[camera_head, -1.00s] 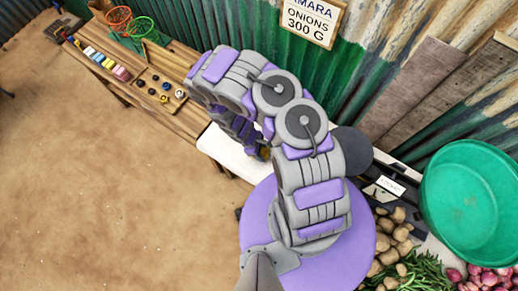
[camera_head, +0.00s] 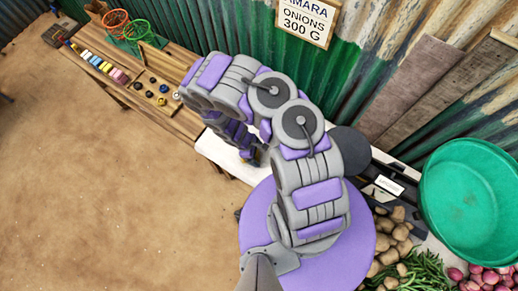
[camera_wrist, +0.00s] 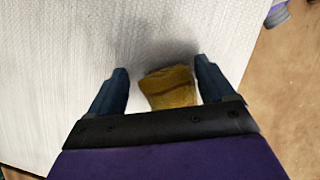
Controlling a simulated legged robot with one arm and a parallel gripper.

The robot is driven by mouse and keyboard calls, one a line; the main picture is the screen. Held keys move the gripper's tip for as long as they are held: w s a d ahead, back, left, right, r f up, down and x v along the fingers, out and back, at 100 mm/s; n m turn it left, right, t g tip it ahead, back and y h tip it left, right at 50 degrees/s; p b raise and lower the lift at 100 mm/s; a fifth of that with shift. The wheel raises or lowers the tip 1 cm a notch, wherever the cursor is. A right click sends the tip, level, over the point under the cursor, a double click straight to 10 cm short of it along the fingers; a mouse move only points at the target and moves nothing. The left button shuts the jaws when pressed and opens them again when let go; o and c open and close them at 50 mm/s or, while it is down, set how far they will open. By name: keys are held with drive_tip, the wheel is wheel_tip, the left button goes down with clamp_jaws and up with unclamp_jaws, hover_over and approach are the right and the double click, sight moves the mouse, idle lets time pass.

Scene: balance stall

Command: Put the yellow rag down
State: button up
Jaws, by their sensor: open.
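The yellow rag (camera_wrist: 168,88) shows in the wrist view as a small crumpled mustard-coloured cloth between the two dark fingers of my gripper (camera_wrist: 163,88). The fingers are open, with a gap on each side of the rag. The rag is over a white textured surface (camera_wrist: 60,70) with a soft shadow behind it; I cannot tell for certain whether it rests on that surface. In the head view my arm hides most of the gripper and the rag above the white cloth-topped table (camera_head: 222,157).
A wooden bench (camera_head: 185,122) at the upper left holds a row of coloured blocks (camera_head: 97,61), round weights and two wire baskets. A green basin (camera_head: 468,200), potatoes (camera_head: 392,232), green beans and onions are at the right. A price sign (camera_head: 307,22) hangs on the corrugated wall.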

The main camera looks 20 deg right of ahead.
drive_tip(key=a+r, duration=0.2)
drive_tip(key=w+a+r+p, duration=0.1)
drive_tip(key=a+r, duration=0.1)
drive_tip(key=shift+a+p, duration=0.3)
drive_tip(key=shift+a, duration=0.1)
drive_tip(key=r, duration=0.2)
drive_tip(key=w+d+r, duration=0.1)
drive_tip(key=r, duration=0.3)
drive_tip(key=shift+w+d+r+p, duration=0.1)
drive_tip(key=shift+w+d+p, duration=0.1)
drive_tip(key=shift+p, duration=0.2)
drive_tip(key=d+r+m, duration=0.2)
drive_tip(key=r+m, duration=0.1)
drive_tip(key=r, duration=0.9)
drive_tip(key=d+r+m, duration=0.2)
drive_tip(key=r+m, duration=0.1)
drive_tip(key=r, duration=0.9)
drive_tip(key=s+a+r+m+y, duration=0.1)
drive_tip(key=s+r+m+y, duration=0.3)
drive_tip(key=s+r, duration=1.6)
drive_tip(key=shift+s+r+m+t, duration=0.15)
drive_tip(key=shift+s+m+t, duration=0.15)
drive_tip(key=shift+m, duration=0.5)
